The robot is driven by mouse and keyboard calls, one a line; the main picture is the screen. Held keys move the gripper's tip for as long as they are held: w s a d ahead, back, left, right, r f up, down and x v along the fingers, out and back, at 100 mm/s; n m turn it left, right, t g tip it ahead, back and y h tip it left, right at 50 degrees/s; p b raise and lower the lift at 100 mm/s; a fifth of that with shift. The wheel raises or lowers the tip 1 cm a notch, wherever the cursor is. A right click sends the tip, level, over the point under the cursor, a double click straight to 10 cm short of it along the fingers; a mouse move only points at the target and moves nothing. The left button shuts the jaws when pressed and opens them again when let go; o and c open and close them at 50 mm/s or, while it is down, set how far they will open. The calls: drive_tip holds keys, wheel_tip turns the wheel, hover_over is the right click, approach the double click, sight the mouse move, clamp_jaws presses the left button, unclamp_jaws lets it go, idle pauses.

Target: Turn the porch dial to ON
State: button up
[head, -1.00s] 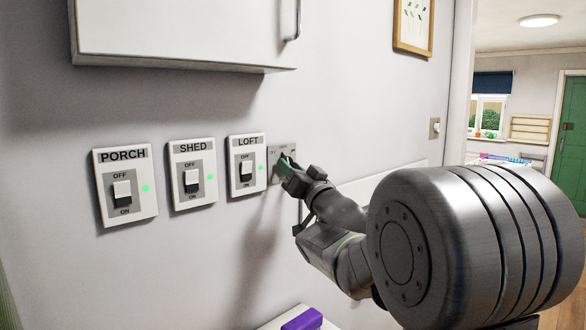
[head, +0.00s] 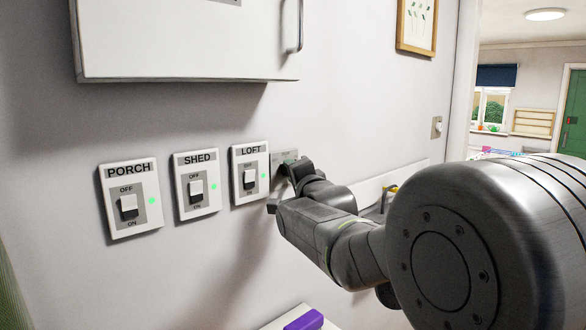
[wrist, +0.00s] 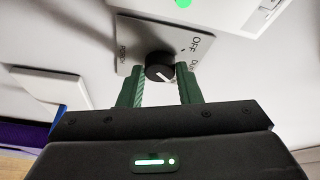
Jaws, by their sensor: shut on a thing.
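The dial (wrist: 160,68) is a small black round knob with a white mark. It stands on a pale square plate (wrist: 132,42) lettered PORCH, OFF and what looks like DUSK; I cannot read an ON label. My gripper (wrist: 159,88) has its green fingers on either side of the knob, shut on it. The white mark shows between the fingers, but which label it points at is unclear. In the head view the plate (head: 285,156) is mostly hidden behind my gripper (head: 287,172), right of the LOFT switch.
Rocker switches PORCH (head: 129,199), SHED (head: 196,185) and LOFT (head: 250,173), each with a green light, line the wall left of the dial. A white cabinet (head: 185,40) hangs above. A purple object (head: 304,320) lies below. A framed picture (head: 417,24) hangs right.

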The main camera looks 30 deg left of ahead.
drive_tip(key=shift+r+m+h+p, duration=0.1)
drive_tip(key=shift+m+h+p, duration=0.2)
drive_tip(key=shift+m+p, duration=0.6)
drive_tip(key=shift+m, duration=0.3)
drive_tip(key=o, duration=1)
drive_tip(key=shift+d, duration=0.1)
drive_tip(key=b+v, duration=0.1)
drive_tip(key=v, duration=1.2)
drive_tip(key=shift+s+d+r, duration=0.15)
drive_tip(key=shift+d, duration=0.2)
drive_tip(key=shift+a, duration=0.15)
drive_tip(key=x, duration=1.3)
drive_tip(key=shift+a+f+p, duration=0.2)
drive_tip(key=shift+a+p, duration=0.1)
drive_tip(key=shift+p, duration=0.1)
drive_tip(key=shift+d, duration=0.1)
